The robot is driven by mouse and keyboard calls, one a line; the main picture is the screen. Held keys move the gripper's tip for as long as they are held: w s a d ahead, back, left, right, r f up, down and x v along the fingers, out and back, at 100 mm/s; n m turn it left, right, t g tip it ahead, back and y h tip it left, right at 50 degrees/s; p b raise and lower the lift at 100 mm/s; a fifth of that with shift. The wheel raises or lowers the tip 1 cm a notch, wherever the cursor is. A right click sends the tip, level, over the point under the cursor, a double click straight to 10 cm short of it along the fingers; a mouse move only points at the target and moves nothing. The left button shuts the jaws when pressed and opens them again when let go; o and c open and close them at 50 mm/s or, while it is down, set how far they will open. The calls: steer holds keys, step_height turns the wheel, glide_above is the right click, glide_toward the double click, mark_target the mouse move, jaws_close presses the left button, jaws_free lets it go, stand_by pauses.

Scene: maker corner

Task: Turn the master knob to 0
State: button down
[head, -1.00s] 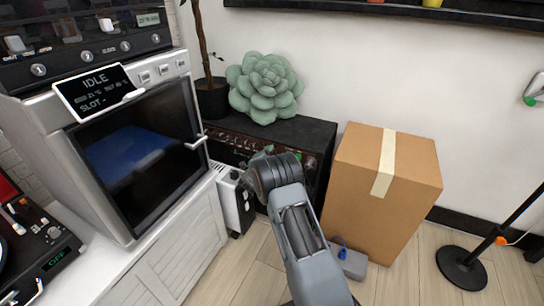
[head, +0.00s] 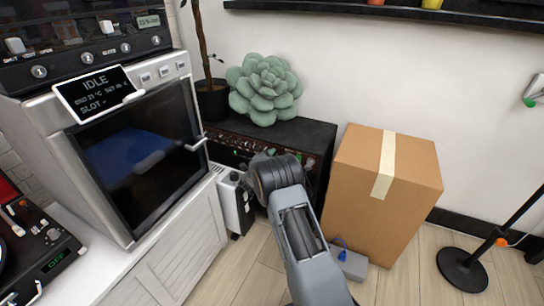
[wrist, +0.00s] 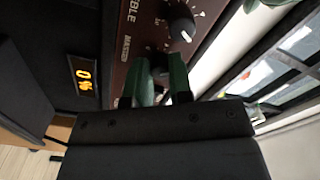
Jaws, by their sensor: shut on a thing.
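The dark amplifier (head: 312,134) with a brown control panel stands against the wall in the head view. The wrist view shows the panel (wrist: 155,12) close up, with a MASTER label and a black knob (wrist: 182,29) with a white pointer beside it. My gripper (wrist: 161,76) has its green fingers at the panel, closed around the master knob next to that label. The fingers mostly hide this knob, so its pointer cannot be read. An orange display (wrist: 86,80) appears to read 0 %. In the head view my arm hides the gripper.
A green succulent (head: 264,88) sits on top of the amplifier. A cardboard box (head: 375,200) stands close to its right. A white heater-like unit (head: 234,200) and an oven-like machine (head: 135,160) are to the left.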

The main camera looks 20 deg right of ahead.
steer(key=shift+n, duration=0.3)
steer(key=n+p, duration=0.8)
steer(key=n, duration=1.5)
stand_by(0.4)
steer(key=c, duration=1)
jaws_free()
